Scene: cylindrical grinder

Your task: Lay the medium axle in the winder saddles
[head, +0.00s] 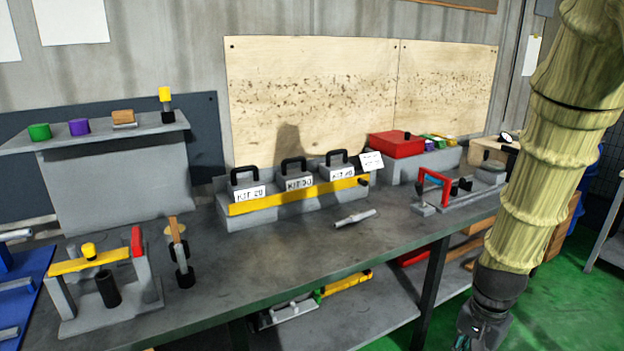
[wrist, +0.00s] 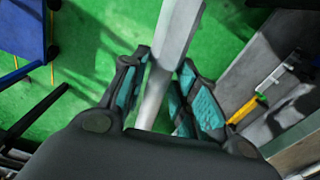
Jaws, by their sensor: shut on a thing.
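My gripper (wrist: 166,58) has its two teal-padded fingers around a plain grey bar (wrist: 178,30) in the wrist view. The bar looks like an axle and runs up out of the top of that view. Its size and far end cannot be told. In the head view only the upper part of my gripper (head: 478,335) shows at the bottom right, beside the bench front, over the green floor. Another silver axle (head: 355,217) lies loose on the bench. I cannot tell which fixture holds the winder saddles.
The grey bench (head: 290,255) carries a yellow-barred rack of kit weights (head: 265,205), a fixture with a red handle (head: 434,178) at right, and a yellow-topped stand (head: 80,320) at left. A blue tray (head: 25,300) is at far left. The front middle of the bench is clear.

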